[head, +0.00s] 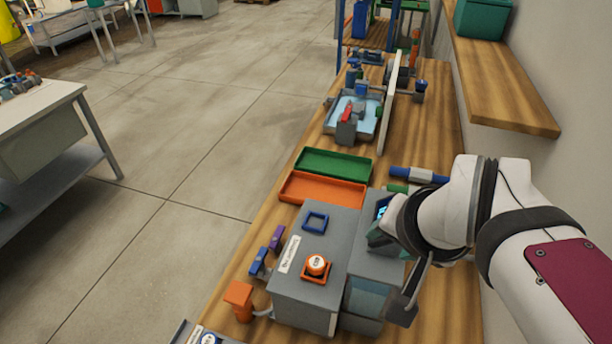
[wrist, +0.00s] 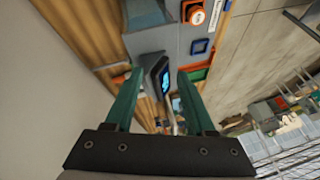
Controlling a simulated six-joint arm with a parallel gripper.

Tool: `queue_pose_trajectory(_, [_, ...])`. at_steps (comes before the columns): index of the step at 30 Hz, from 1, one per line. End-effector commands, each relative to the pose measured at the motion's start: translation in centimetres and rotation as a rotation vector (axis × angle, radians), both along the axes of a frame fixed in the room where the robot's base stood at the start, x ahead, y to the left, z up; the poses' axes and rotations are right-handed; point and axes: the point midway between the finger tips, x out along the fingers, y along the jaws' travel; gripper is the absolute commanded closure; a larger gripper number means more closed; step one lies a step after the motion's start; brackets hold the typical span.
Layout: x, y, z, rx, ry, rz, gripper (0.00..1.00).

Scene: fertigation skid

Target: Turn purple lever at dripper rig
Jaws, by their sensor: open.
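The dripper rig is a grey box (head: 310,295) on the wooden bench in the head view, with a white label on its edge. The purple lever (head: 277,237) sticks out from the rig's left side, beside a blue lever (head: 258,260). My gripper (head: 378,238) is over the right part of the rig, apart from the purple lever and partly hidden by my wrist. In the wrist view, my gripper (wrist: 160,75) has its two green fingers apart and nothing held, with a dark screen (wrist: 160,77) beyond them. I cannot make out the purple lever there.
A wall and shelf (head: 500,85) bound the right; open floor lies left.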

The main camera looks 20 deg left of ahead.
Motion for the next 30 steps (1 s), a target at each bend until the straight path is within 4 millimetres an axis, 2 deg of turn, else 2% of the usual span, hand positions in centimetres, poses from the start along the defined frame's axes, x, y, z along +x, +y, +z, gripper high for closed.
queue_pose_trajectory(1, [1.6,1.8,-0.3,-0.019,0.021,0.027,0.45])
queue_pose_trajectory(5, [5.4,7.1,-2.1,-0.082,0.067,0.079,0.45])
queue_pose_trajectory(8, [8.0,13.5,-5.2,-0.153,0.088,0.129,0.45])
queue_pose_trajectory(9, [8.6,16.3,-6.7,-0.18,0.09,0.147,0.45])
queue_pose_trajectory(12, [9.2,21.9,-10.2,-0.233,0.08,0.182,0.45])
queue_pose_trajectory(14, [9.1,23.9,-11.7,-0.253,0.072,0.195,0.45])
queue_pose_trajectory(16, [9.1,25.2,-12.6,-0.264,0.066,0.201,0.45])
queue_pose_trajectory(20, [9.6,25.4,-14.4,-0.269,0.067,0.199,0.45])
queue_pose_trajectory(30, [13.3,25.3,-23.3,-0.267,0.069,0.198,0.45])
